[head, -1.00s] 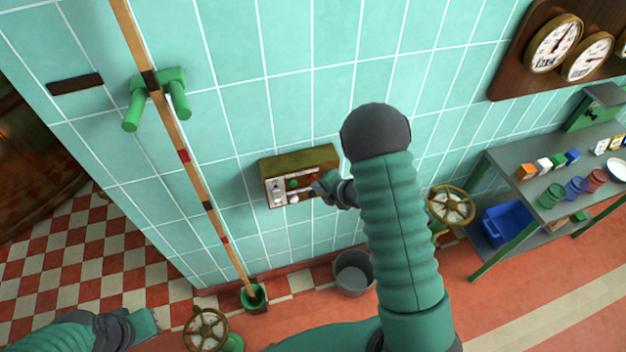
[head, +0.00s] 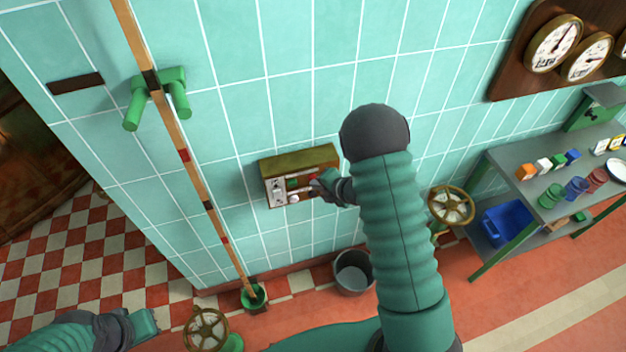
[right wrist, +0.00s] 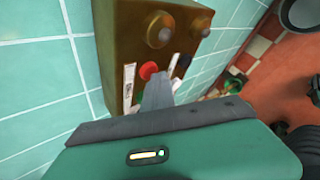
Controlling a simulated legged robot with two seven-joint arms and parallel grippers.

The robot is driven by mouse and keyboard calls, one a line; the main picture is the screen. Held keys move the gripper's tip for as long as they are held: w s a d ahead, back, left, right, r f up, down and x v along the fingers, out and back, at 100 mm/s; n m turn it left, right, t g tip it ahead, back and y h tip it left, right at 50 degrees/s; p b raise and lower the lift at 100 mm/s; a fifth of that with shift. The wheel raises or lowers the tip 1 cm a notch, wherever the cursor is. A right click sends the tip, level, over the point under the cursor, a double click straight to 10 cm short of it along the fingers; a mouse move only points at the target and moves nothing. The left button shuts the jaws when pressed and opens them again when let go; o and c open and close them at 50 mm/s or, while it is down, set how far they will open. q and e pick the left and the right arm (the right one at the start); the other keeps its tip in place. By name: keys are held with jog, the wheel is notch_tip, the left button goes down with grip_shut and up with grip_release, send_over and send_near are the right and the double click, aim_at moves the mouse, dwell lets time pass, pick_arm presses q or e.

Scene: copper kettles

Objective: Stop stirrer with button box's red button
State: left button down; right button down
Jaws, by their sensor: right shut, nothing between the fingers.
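The red button (right wrist: 148,70) shows clearly in the right wrist view, on the box's face. My right gripper (head: 318,188) is shut and empty at the right part of the box's front. In the right wrist view its fingertips (right wrist: 158,88) are right beside the red button; I cannot tell whether they touch it. My left gripper (head: 146,322) is low at the left, away from the box; its jaw state is unclear. The stirrer is not identifiable.
A long wooden pole (head: 186,155) stands left of the box by a green wall holder (head: 158,95). A grey bucket (head: 353,272) and valve wheels (head: 451,205) are lower down. A table (head: 520,180) with coloured blocks and cups stands right.

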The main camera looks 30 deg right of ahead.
jog(key=shift+s, duration=0.15)
jog(key=shift+s+a, duration=0.2)
jog(key=shift+s, duration=0.5)
jog(key=s, duration=0.2)
jog(key=s+a+b, duration=0.1)
jog(key=s, duration=0.1)
jog(key=shift+s+a, duration=0.1)
jog(key=shift+s, duration=0.3)
